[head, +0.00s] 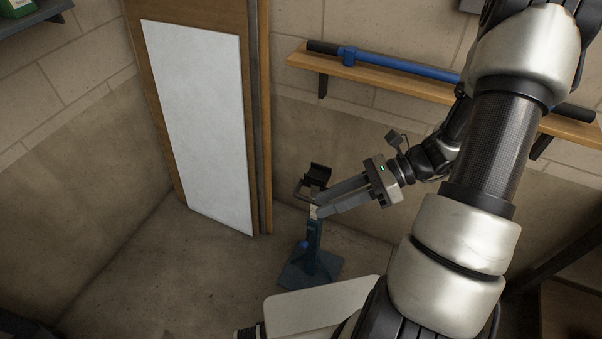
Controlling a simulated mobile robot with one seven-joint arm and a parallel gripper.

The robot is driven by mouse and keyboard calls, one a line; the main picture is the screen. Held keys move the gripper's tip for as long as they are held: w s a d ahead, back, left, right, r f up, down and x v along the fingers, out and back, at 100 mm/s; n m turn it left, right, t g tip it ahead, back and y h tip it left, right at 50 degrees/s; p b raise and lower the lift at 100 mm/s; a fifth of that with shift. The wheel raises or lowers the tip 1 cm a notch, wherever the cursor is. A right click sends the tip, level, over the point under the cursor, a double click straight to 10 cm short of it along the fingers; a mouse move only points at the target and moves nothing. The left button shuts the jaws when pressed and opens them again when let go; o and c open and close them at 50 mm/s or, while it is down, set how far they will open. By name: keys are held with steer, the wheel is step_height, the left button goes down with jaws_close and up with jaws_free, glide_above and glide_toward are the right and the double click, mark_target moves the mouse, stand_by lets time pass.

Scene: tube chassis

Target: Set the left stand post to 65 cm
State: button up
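A blue stand post (312,238) rises from a square blue base (309,268) on the floor in the head view. A black saddle (318,174) sits at its top. A pale metal loop (301,190) shows at the left just under the saddle, and a blue knob (304,246) sits low on the post. My gripper (322,203) reaches in from the right, with its two long grey fingers apart and their tips at the upper post below the saddle. The fingers hide part of the post. I cannot tell whether they touch or hold it. No height scale is readable.
A wooden shelf (390,83) on the back wall carries a long blue and black bar. A wooden panel with a white sheet (203,120) stands left of the post. The floor left of the stand (175,265) is clear.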

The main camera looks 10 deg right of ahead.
steer(key=w+d+f+m+t+y+b, duration=0.2)
steer(key=d+f+m+t+b, duration=0.15)
steer(key=f+m+t, duration=0.65)
steer(key=m+t+h+b, duration=0.2)
steer(key=m+t+h, duration=0.35)
steer(key=m, duration=0.75)
glide_toward(308, 199)
steer(key=x, duration=1)
steer(key=shift+w+f, duration=0.15)
steer(key=shift+f, duration=0.2)
steer(key=shift+d, duration=0.1)
steer(key=shift+c, duration=0.4)
